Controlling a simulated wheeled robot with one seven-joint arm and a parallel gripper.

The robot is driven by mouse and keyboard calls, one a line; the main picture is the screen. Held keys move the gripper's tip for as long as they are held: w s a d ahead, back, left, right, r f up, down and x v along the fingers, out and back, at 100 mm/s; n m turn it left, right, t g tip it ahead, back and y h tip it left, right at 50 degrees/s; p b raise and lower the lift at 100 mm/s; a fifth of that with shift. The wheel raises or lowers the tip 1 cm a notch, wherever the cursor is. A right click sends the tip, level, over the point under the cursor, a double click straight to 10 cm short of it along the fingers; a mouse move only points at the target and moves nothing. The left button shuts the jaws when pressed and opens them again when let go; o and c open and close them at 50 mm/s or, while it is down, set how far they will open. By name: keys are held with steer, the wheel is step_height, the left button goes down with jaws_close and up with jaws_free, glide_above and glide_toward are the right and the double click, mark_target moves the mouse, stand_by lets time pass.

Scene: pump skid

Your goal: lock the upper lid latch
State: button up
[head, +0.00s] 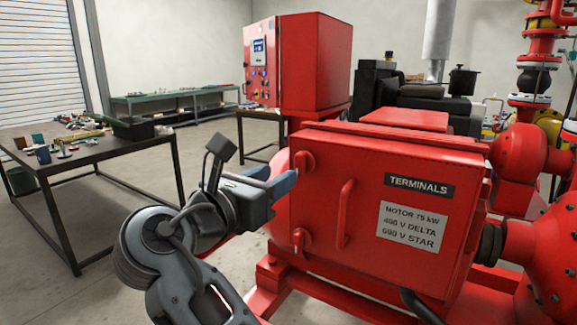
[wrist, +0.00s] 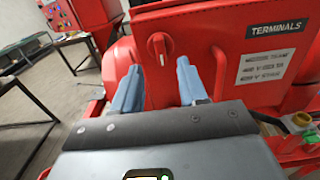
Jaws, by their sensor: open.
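The upper lid latch (head: 305,160) is a round red knob at the upper left of the red terminal box lid (head: 420,255). In the wrist view the latch (wrist: 160,46) shows a raised bar that stands roughly upright. My gripper (head: 284,178) is at the left edge of the lid, close to the upper latch. In the wrist view its two blue fingers (wrist: 158,70) are apart with nothing between them, and the latch appears just beyond the gap. No contact with the latch is visible.
A lower latch (head: 300,239) sits below, and a red bar handle (head: 345,213) stands out from the lid to the right. A red control cabinet (head: 320,62) is behind. A table with loose parts (head: 95,150) stands at the left, with open floor between.

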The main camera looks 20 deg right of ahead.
mark_target(297, 164)
steer(key=x, duration=0.6)
steer(key=shift+w+d, duration=0.25)
steer(key=shift+d, duration=0.05)
jaws_close()
